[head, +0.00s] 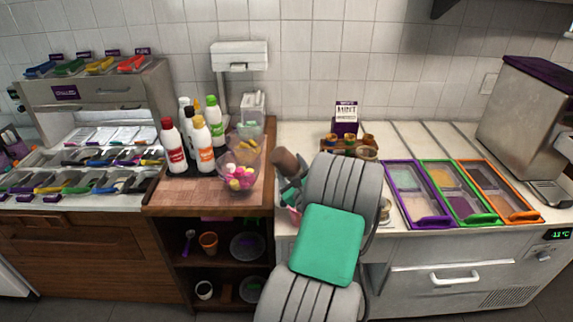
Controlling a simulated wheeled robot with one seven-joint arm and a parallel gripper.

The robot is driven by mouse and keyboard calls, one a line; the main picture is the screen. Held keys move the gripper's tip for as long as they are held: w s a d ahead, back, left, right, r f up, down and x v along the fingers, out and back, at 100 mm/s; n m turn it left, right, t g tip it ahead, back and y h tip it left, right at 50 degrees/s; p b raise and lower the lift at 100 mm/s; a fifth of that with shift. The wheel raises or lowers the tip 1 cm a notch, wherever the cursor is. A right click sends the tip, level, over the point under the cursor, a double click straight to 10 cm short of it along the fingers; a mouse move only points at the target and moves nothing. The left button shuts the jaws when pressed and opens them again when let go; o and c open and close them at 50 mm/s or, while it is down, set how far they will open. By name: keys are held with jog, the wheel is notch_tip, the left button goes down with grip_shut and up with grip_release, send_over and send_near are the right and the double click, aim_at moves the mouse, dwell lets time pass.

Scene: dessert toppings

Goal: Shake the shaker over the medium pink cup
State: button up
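A brown cylinder, which looks like the shaker (284,160), is tilted at the end of my arm, left of the counter's middle. My gripper (289,181) is at its lower end and appears shut on it. The fingertips are small and partly hidden by my arm. A bit of pink, probably the medium pink cup (294,214), shows just below my gripper at the counter's front edge. Most of it is hidden behind my gripper and arm, so its rim and contents cannot be seen.
Left are a glass bowl of pink and yellow balls (239,178) and several sauce bottles (201,140). Right are purple, green and orange framed bins (468,206). Counter between rack and bowl is partly clear.

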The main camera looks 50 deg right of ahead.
aim_at(294, 157)
jog(key=shift+s+d+f+m+p, duration=0.35)
jog(key=shift+d+f+m, duration=0.15)
jog(key=shift+m, duration=0.6)
notch_tip(294, 157, up, 3)
jog(key=shift+f+p, duration=0.15)
jog(key=shift+p, duration=1)
jog(key=shift+r, duration=2.15)
jog(key=shift+f+b, duration=2.9)
jog(key=shift+f, duration=0.65)
